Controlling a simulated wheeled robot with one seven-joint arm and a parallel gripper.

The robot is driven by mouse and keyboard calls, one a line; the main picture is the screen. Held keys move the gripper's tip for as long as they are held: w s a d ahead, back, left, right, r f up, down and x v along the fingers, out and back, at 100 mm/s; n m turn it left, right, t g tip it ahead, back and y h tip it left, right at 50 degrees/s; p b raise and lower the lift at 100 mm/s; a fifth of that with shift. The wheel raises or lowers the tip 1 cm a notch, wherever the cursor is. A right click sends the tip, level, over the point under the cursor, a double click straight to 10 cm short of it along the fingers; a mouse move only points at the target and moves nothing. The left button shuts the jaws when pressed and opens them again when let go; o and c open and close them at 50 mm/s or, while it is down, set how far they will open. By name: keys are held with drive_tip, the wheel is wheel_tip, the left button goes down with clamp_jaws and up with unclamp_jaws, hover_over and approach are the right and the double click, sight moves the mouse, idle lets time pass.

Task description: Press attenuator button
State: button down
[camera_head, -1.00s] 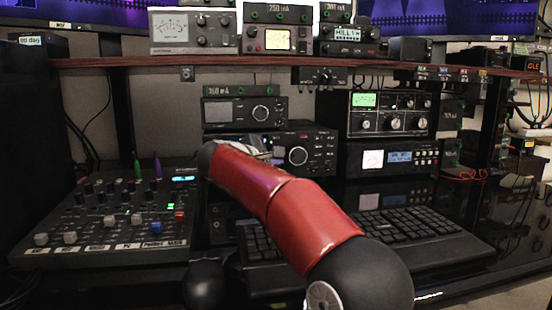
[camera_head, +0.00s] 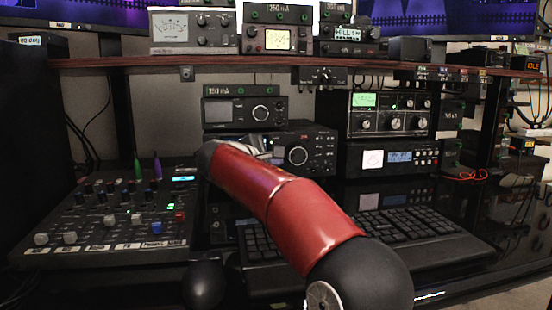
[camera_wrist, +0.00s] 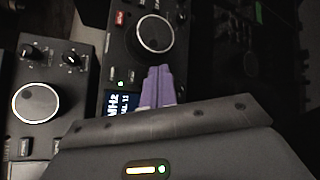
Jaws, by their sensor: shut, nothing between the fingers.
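My gripper (camera_wrist: 160,86) shows in the wrist view as two purple fingers pressed together, with nothing between them. They are in front of a dark radio (camera_wrist: 132,60) with a large silver-rimmed knob (camera_wrist: 155,33), a small red button (camera_wrist: 119,18) and a lit display (camera_wrist: 117,104). The fingertips are just below the knob in the picture; I cannot tell whether they touch the panel. In the head view my arm covers the left part of the middle radio (camera_head: 315,150), and the fingers cannot be made out. No attenuator label is readable, so I cannot tell which button it is.
Another radio (camera_wrist: 36,125) with a large knob is at the left in the wrist view. In the head view, a mixer (camera_head: 100,225) lies left of my arm and a keyboard (camera_head: 420,225) right of it. More radios (camera_head: 390,115) stand at right, under a shelf (camera_head: 380,66).

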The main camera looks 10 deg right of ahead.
drive_tip(key=shift+w, duration=0.1)
drive_tip(key=shift+w+p, duration=0.3)
drive_tip(key=shift+p, duration=0.25)
drive_tip(key=shift+w+p, duration=0.35)
drive_tip(key=shift+p, duration=0.05)
idle(0.6)
drive_tip(key=shift+s, duration=0.1)
drive_tip(key=shift+s+b, duration=0.45)
drive_tip(key=shift+s, duration=0.2)
drive_tip(key=shift+s+f+b, duration=0.15)
drive_tip(key=shift+s+b, duration=0.75)
drive_tip(key=shift+s, duration=0.5)
drive_tip(key=shift+s+b, duration=0.45)
drive_tip(key=shift+s, duration=0.7)
